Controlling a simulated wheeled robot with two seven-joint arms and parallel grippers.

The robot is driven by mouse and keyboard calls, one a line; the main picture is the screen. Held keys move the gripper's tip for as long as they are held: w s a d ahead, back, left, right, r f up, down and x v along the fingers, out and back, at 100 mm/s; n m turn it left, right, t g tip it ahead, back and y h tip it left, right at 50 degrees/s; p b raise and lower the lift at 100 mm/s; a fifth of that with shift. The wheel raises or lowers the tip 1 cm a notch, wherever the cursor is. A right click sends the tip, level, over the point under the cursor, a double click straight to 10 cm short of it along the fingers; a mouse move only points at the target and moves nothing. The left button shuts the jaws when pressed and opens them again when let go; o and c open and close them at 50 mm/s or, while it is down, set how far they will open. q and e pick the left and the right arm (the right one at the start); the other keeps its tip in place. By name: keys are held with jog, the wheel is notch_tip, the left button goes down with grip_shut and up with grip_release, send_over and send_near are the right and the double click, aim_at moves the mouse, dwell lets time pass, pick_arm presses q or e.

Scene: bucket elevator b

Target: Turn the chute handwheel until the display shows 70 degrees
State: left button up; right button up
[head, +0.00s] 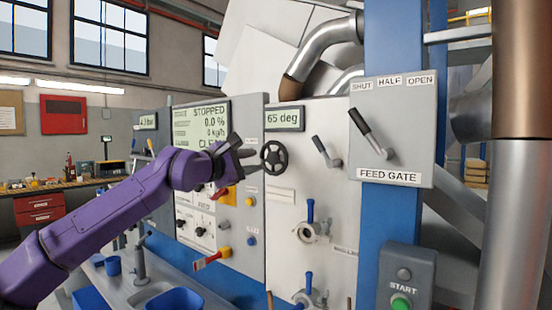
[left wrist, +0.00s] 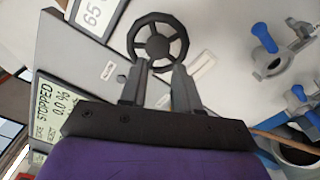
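The black chute handwheel (head: 273,157) is on the pale panel, below a display (head: 284,118) that reads 65 deg. My left gripper (head: 257,156) is just left of the wheel in the head view, fingers pointing towards it. In the left wrist view the handwheel (left wrist: 158,44) shows its spokes and round rim ahead of the gripper (left wrist: 161,68). The two fingers are apart, with their tips close to the near part of the rim. I cannot tell whether they touch it. The display (left wrist: 97,14) is partly cut off there. My right gripper is not in view.
A black lever (head: 326,152) and blue-handled valves (head: 311,212) are right of and below the wheel. The feed gate plate (head: 395,130) with its lever is further right. A screen (head: 201,125) reading STOPPED is on the left panel.

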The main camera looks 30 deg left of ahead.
aim_at(271, 158)
pick_arm(q)
jog(key=w+p, duration=0.1)
jog(key=w, duration=0.2)
jog(key=w+p, duration=0.2)
jog(key=w, duration=0.2)
jog(key=w+p, duration=0.1)
jog(key=w, duration=0.2)
jog(key=shift+w+d+r+p, duration=0.1)
jog(key=shift+w+d+p, duration=0.15)
jog(key=shift+d+p, duration=0.15)
jog(key=shift+w+a, duration=0.15)
jog(key=shift+w, duration=0.05)
jog(key=shift+c, duration=0.3)
grip_shut()
